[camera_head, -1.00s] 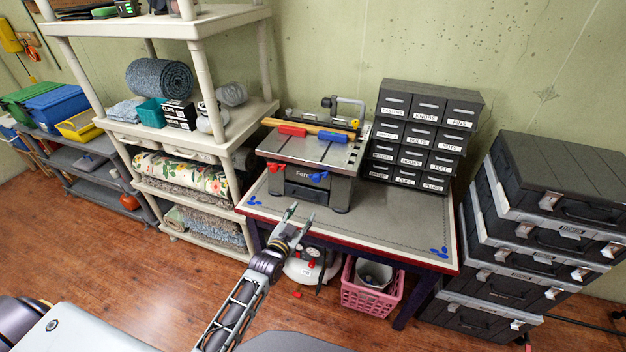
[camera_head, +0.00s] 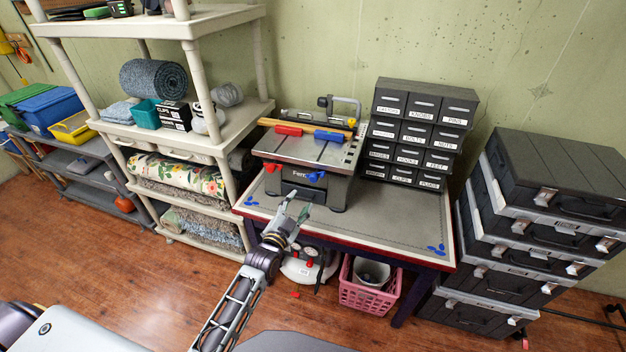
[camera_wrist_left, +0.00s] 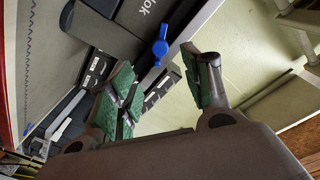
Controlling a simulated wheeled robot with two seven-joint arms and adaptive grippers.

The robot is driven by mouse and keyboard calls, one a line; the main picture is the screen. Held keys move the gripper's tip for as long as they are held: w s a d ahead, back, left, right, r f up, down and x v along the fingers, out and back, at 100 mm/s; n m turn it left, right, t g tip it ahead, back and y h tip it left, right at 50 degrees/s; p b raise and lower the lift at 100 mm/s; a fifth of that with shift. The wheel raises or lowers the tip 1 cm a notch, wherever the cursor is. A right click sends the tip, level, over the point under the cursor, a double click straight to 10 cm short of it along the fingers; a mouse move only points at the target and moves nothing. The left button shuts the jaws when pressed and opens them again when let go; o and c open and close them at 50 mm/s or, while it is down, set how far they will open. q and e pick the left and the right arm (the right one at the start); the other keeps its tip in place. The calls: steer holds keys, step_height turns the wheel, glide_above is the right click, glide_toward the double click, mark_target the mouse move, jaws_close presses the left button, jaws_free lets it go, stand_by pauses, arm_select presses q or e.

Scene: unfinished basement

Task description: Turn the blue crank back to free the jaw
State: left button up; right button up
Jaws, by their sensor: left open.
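The blue crank (camera_head: 316,176) sits on the front of a grey bench machine (camera_head: 292,190); a red crank (camera_head: 271,167) is to its left. On the machine's top lie a red block (camera_head: 289,131) and a blue block (camera_head: 328,136) along a wooden bar; I cannot tell which part is the jaw. My left gripper (camera_head: 297,203) is open, in front of and a little below the blue crank in the head view, apart from it. In the left wrist view the blue crank (camera_wrist_left: 160,48) shows beyond the green-padded fingers (camera_wrist_left: 162,92), with nothing between them. My right gripper is not in view.
The machine stands on a grey-topped table (camera_head: 390,225) with a red edge. A dark drawer cabinet (camera_head: 418,133) is behind right. Stacked black cases (camera_head: 545,235) stand at the right, a cream shelf (camera_head: 235,130) at the left. The tabletop right of the machine is clear.

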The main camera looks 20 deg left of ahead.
mark_target(312, 180)
arm_select(q)
steer(key=shift+w, duration=0.2)
steer(key=shift+w+d+p, duration=0.15)
steer(key=shift+w+d, duration=0.05)
steer(key=shift+w, duration=2)
steer(key=shift+w+d+p, duration=0.15)
steer(key=shift+w+d, duration=0.1)
steer(key=shift+w, duration=2)
steer(key=shift+w+d+p, duration=0.15)
steer(key=shift+w+d, duration=0.05)
steer(key=shift+w, duration=2)
steer(key=c, duration=1)
